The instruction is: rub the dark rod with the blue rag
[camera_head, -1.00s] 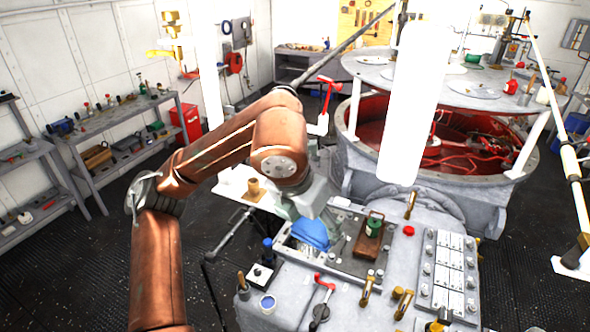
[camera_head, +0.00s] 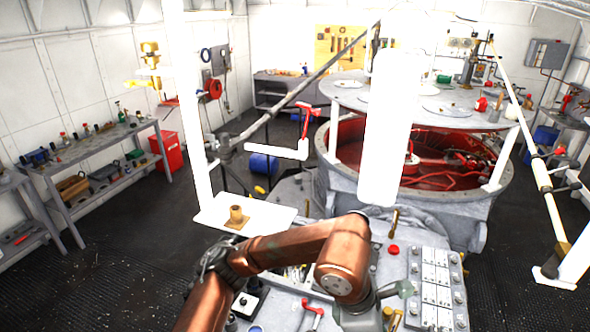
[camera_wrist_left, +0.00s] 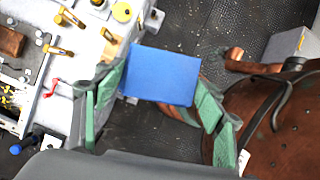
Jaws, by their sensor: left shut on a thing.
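The blue rag (camera_wrist_left: 165,76) is a flat blue piece between the green-padded fingers of my left gripper (camera_wrist_left: 160,80) in the left wrist view. The gripper is shut on it. In the head view my left arm reaches in from the bottom over the grey machine top. Its wrist is at the lower middle, its fingers are mostly hidden, and I do not see the rag there. A long dark rod (camera_head: 290,99) slants up from middle left to upper right, well above and behind the gripper. My right gripper is not in view.
A white plate with a brass fitting (camera_head: 236,217) lies left of the arm. A red button (camera_head: 393,250) and a bank of pale blocks (camera_head: 436,290) are on the machine top at right. An open round tank (camera_head: 350,190) with a red inside stands behind. White posts rise nearby.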

